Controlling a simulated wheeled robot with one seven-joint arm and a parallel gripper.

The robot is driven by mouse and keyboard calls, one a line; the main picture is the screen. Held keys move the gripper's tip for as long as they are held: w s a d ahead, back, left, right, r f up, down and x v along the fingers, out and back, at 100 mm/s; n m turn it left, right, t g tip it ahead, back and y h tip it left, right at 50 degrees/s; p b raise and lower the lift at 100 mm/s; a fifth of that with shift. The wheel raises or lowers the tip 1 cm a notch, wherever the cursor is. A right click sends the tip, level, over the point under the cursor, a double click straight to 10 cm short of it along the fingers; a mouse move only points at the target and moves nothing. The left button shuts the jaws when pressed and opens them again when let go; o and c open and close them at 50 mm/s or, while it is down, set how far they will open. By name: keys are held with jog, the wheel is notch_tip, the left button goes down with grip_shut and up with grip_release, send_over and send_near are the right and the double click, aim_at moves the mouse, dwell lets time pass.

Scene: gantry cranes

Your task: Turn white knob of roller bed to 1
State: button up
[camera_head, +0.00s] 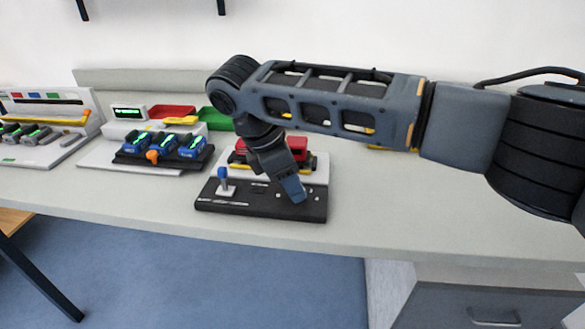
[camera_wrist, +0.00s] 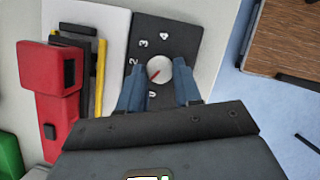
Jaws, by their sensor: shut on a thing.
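The white knob (camera_wrist: 162,71) is a round disc on a black panel with printed numbers, seen in the wrist view. Its red pointer line points to the lower left, between the visible 2 and 0, towards my left-hand finger, which hides that part of the dial. My gripper (camera_wrist: 159,91) is shut on the knob, one blue finger on each side. In the head view my gripper (camera_head: 296,197) reaches down to the right part of the black control panel (camera_head: 252,206) and hides the knob. The white roller bed base (camera_head: 318,168) stands behind the panel.
A blue-topped joystick (camera_head: 222,178) stands on the left of the same panel. Other stations with blue units (camera_head: 163,145) stand left. The table is clear to the right (camera_head: 430,205).

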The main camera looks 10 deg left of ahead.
jog(key=shift+w+m+g+p, duration=0.1)
jog(key=shift+m+g+p, duration=0.5)
jog(key=shift+m+p, duration=0.8)
jog(key=shift+m, duration=0.3)
jog(key=o, duration=1)
jog(key=shift+o, duration=0.2)
jog(key=v, duration=0.7)
jog(key=shift+a+r, duration=0.2)
jog(key=shift+r, duration=0.15)
